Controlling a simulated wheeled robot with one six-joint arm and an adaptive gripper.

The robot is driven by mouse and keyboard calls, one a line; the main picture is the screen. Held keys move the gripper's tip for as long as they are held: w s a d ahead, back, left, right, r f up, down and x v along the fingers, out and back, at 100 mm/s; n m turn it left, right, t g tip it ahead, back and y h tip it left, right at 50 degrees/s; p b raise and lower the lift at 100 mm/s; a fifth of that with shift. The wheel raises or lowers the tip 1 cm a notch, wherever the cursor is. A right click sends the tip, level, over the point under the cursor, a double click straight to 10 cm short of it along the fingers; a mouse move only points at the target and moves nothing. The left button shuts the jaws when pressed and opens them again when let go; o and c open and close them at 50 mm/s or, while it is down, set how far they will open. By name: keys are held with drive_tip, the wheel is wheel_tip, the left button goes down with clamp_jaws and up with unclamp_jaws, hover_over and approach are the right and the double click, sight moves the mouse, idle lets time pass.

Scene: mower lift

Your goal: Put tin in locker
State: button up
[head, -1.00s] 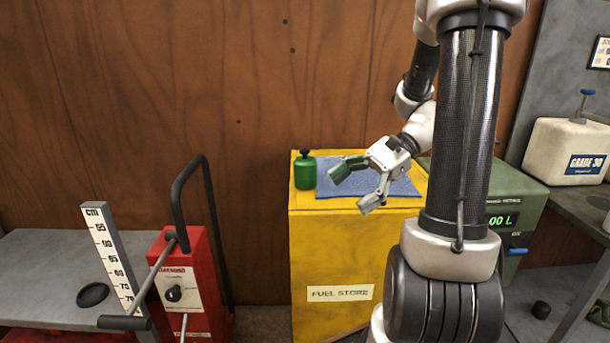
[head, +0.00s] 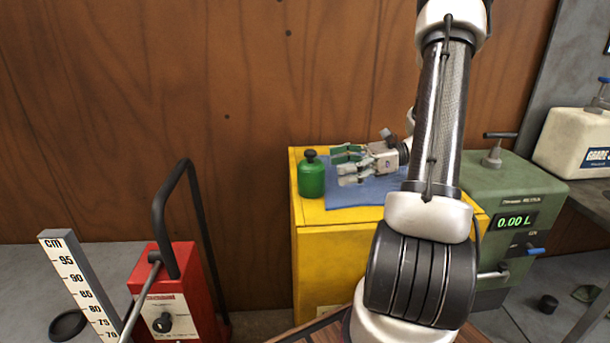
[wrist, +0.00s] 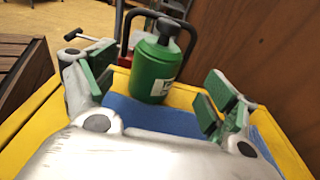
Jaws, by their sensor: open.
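A green tin (head: 311,177) with a black cap stands upright on the left end of the top of the yellow fuel store locker (head: 310,215). It also shows in the wrist view (wrist: 154,72), ahead of my gripper and between its spread fingers. My gripper (head: 345,165) is open and empty, low over the blue cloth (head: 372,195), just to the right of the tin and pointing at it. The fingers look apart from the tin. The locker's front is partly hidden by my arm.
A red jack unit (head: 165,295) with a black handle and a cm scale (head: 75,280) stand at the left. A green dispenser (head: 515,195) reading 0.00 L and a white Grade 30 can (head: 575,140) are at the right. A wooden wall closes the back.

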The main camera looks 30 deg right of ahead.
sight(311, 168)
drive_tip(key=x, duration=0.7)
drive_tip(key=shift+a+r, duration=0.15)
drive_tip(key=shift+a, duration=0.1)
drive_tip(key=c, duration=1.5)
